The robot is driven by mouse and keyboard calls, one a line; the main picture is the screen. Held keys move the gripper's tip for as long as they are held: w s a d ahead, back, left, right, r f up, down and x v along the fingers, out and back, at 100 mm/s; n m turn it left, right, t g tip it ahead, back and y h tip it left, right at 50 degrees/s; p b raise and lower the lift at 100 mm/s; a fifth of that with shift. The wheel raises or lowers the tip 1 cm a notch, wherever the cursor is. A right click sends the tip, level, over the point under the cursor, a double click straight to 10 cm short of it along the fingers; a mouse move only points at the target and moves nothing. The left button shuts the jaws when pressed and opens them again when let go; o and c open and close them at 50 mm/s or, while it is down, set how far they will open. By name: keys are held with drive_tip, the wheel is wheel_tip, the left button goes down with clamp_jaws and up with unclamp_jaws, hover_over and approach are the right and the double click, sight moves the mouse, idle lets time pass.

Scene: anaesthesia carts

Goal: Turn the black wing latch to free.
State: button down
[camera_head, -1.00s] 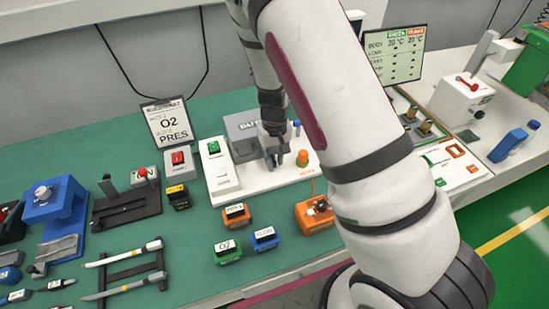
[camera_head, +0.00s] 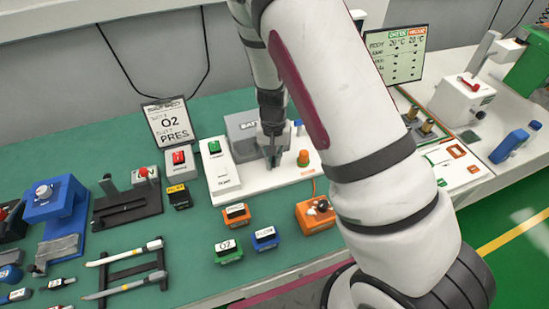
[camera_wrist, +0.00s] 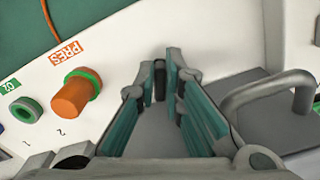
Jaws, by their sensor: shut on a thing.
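My gripper (camera_head: 272,155) points down over the white panel (camera_head: 255,181), close to the grey box (camera_head: 243,128). In the wrist view my gripper (camera_wrist: 163,72) has its teal-padded fingers near together at the tips, shut on a small dark piece, the black wing latch (camera_wrist: 160,84). Only a sliver of the latch shows between the fingers, so its angle cannot be told. In the head view the latch is hidden by the fingers.
An orange knob (camera_wrist: 73,95) and a green-ringed grey port (camera_wrist: 26,110) stand left of the fingers. A grey handle (camera_wrist: 268,92) arches close on the right. In the head view an orange-topped post (camera_head: 303,157) is just right of my gripper.

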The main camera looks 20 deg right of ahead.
drive_tip(key=m, duration=0.3)
drive_tip(key=shift+w+a+m, duration=0.15)
drive_tip(key=shift+m, duration=0.25)
drive_tip(key=m, duration=0.3)
drive_tip(key=shift+w+a+m, duration=0.15)
drive_tip(key=shift+m, duration=0.15)
drive_tip(key=m, duration=0.5)
drive_tip(key=shift+w+m, duration=0.25)
drive_tip(key=shift+m, duration=0.15)
drive_tip(key=c, duration=1.7)
unclamp_jaws()
wheel_tip(320, 180, up, 8)
